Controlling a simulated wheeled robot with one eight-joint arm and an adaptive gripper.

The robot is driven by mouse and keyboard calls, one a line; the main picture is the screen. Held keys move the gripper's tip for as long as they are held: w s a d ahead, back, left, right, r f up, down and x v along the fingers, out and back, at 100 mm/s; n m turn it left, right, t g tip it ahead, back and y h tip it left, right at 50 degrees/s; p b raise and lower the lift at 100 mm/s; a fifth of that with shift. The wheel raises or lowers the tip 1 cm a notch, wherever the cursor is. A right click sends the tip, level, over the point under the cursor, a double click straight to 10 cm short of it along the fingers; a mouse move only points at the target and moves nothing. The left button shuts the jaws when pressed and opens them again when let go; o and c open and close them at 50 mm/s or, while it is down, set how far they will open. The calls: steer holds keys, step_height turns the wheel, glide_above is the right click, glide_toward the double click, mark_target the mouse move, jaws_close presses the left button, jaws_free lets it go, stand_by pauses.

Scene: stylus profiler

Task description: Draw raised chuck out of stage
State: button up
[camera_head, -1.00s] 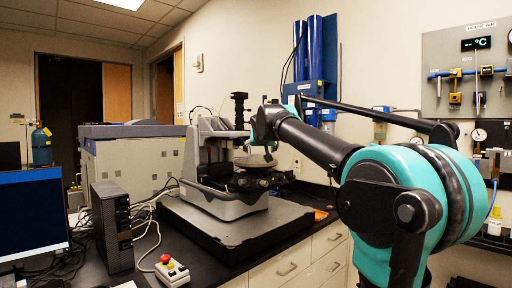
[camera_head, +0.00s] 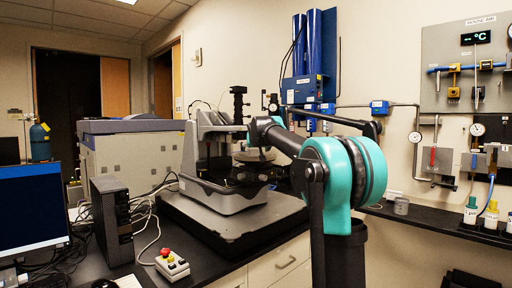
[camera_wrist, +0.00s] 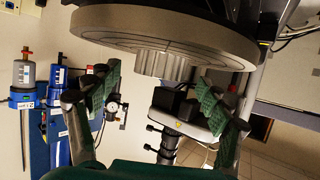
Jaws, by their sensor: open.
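The chuck (camera_head: 254,156) is a pale round disc over the stage (camera_head: 225,200) of the profiler in the head view. In the wrist view the chuck (camera_wrist: 165,22) fills the top as a wide grey disc, with a ribbed round hub (camera_wrist: 162,66) on the face toward my gripper. My gripper (camera_wrist: 156,82) is open, with a green-padded finger to each side of the hub. The fingers look apart from the hub, and nothing is held. In the head view my wrist is beside the chuck, and the fingers are too small to make out.
The profiler's upright column and head (camera_head: 239,105) stand close behind the chuck. A red-button control box (camera_head: 172,264), a black computer tower (camera_head: 112,222) and a monitor (camera_head: 32,218) are at the left. A gauge panel (camera_head: 465,90) is on the right wall.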

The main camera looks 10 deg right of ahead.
mark_target(255, 151)
steer(key=shift+x, duration=1.85)
steer(key=shift+c, duration=0.2)
jaws_close()
